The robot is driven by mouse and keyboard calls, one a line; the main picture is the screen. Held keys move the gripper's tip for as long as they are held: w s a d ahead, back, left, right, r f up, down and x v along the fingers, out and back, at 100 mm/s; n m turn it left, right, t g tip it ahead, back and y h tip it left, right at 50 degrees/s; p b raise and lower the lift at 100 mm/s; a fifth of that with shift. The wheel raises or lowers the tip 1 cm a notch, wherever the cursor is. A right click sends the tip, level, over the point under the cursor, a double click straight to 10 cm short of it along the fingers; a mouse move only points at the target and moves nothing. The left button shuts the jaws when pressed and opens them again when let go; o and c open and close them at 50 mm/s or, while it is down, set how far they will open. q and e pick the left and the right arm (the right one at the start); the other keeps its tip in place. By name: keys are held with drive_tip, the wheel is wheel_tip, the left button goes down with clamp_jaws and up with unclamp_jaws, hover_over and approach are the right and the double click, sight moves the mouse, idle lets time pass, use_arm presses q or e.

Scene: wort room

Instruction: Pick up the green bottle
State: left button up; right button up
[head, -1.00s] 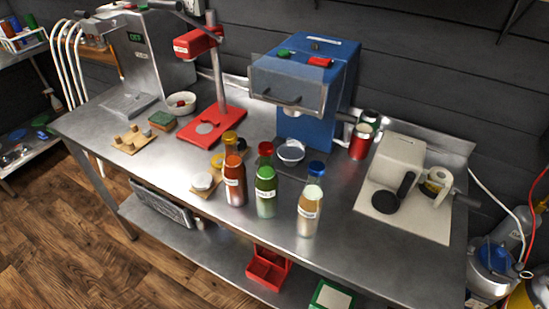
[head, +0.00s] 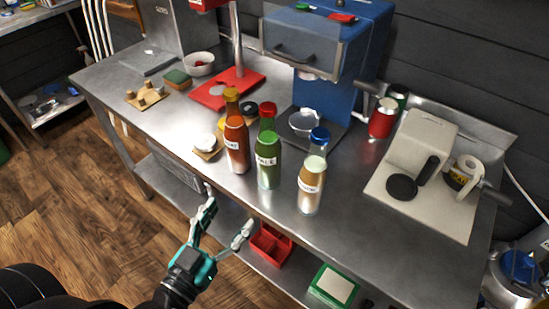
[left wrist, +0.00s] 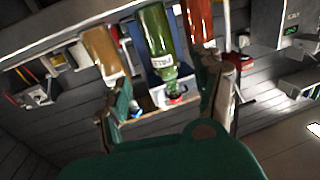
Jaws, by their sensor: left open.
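The green bottle (head: 268,160) with a red cap and white label stands upright near the front edge of the steel table. It is between an orange bottle (head: 236,142) on its left and a tan bottle with a blue cap (head: 311,184) on its right. My left gripper (head: 228,212) is open and empty, in front of the table edge and below the bottles in the picture. In the left wrist view the green bottle (left wrist: 157,38) appears inverted, beyond and between the open fingers (left wrist: 168,95), and is not touched. My right gripper is not in view.
The steel table (head: 370,232) also bears a blue machine (head: 334,100), a red stand (head: 228,90) and a grey grinder on a pale board (head: 425,150). A lower shelf holds a red bin (head: 270,245) and a green-edged box (head: 333,285).

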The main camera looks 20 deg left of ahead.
sight(262, 170)
use_arm(q)
drive_tip(key=w+p, duration=0.1)
drive_tip(key=w, duration=0.2)
drive_tip(key=w+d+p, duration=0.1)
drive_tip(key=w, duration=0.3)
drive_tip(key=w+p, duration=0.1)
drive_tip(key=w, duration=0.2)
drive_tip(key=shift+w+d+r, duration=0.25)
drive_tip(key=shift+w+d, duration=0.15)
drive_tip(key=w, duration=0.1)
drive_tip(key=w+p, duration=0.1)
drive_tip(key=w, duration=0.1)
drive_tip(key=w+d+p, duration=0.1)
drive_tip(key=w, duration=0.1)
drive_tip(key=shift+w+d+f, duration=0.1)
drive_tip(key=shift+w+f, duration=0.05)
drive_tip(key=shift+f, duration=0.1)
drive_tip(key=shift+w+d+f, duration=0.1)
drive_tip(key=shift+w+f, duration=0.05)
drive_tip(key=shift+w, duration=0.35)
drive_tip(key=shift+s, duration=0.1)
drive_tip(key=shift+c, duration=1)
drive_tip(key=c, duration=1.1)
clamp_jaws()
